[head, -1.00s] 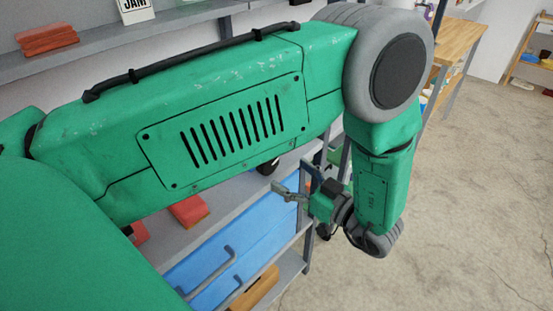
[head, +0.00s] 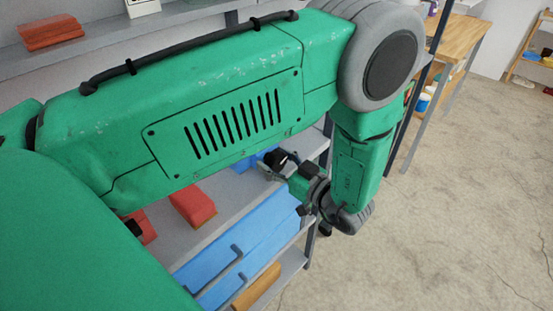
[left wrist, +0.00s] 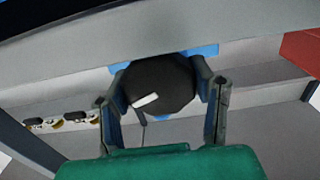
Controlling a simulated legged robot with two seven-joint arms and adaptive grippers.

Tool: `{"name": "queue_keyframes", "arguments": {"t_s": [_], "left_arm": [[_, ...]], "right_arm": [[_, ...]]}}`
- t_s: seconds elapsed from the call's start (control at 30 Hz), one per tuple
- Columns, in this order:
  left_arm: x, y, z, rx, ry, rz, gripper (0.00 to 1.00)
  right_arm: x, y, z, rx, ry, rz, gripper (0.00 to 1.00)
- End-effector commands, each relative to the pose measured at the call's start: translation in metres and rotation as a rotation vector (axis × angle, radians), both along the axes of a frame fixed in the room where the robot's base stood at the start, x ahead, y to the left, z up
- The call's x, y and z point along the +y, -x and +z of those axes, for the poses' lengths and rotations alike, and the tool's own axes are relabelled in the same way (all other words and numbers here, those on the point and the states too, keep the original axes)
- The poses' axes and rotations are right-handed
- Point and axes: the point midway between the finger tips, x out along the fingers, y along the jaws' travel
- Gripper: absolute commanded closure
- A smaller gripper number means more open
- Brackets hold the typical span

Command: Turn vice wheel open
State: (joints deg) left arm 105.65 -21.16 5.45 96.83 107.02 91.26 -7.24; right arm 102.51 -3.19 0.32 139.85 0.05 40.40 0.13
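The vice wheel is a dark round knob (left wrist: 160,85) with a white mark, in the middle of the left wrist view. Blue parts of the vice (left wrist: 205,50) show behind it, mostly hidden. My left gripper (left wrist: 160,72) has its fingers spread, one on each side of the wheel. I cannot tell whether they touch it. In the head view my left gripper (head: 273,167) is at the dark wheel (head: 277,156) on the shelf, beyond my large green arm, which hides much of the vice. My right gripper is not in view.
Red boxes (head: 193,205) lie on the same grey shelf. A shelf edge (left wrist: 130,45) crosses above the wheel in the left wrist view. Open floor (head: 450,200) and a wooden table (head: 455,45) are to the right.

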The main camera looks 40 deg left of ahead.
Motion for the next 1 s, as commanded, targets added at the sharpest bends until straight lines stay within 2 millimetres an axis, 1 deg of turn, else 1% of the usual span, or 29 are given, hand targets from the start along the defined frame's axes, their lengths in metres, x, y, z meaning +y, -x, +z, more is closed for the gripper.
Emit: {"name": "queue_keyframes", "arguments": {"t_s": [0.03,0.27,0.47,0.67,1.0], "left_arm": [[0.003,0.001,0.001,0.001,-0.008,0.008,0.79],[-0.004,0.001,0.004,0.000,-0.015,0.007,0.79],[-0.007,0.001,0.004,-0.036,-0.012,0.003,0.79],[-0.011,0.002,0.005,-0.141,-0.003,0.003,0.79],[-0.013,0.002,0.004,-0.395,0.018,0.001,0.79]], "right_arm": [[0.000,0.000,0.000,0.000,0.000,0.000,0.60],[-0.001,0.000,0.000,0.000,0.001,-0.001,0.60],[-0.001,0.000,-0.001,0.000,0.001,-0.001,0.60],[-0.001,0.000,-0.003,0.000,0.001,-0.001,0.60],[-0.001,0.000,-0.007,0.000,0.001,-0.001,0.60]]}}
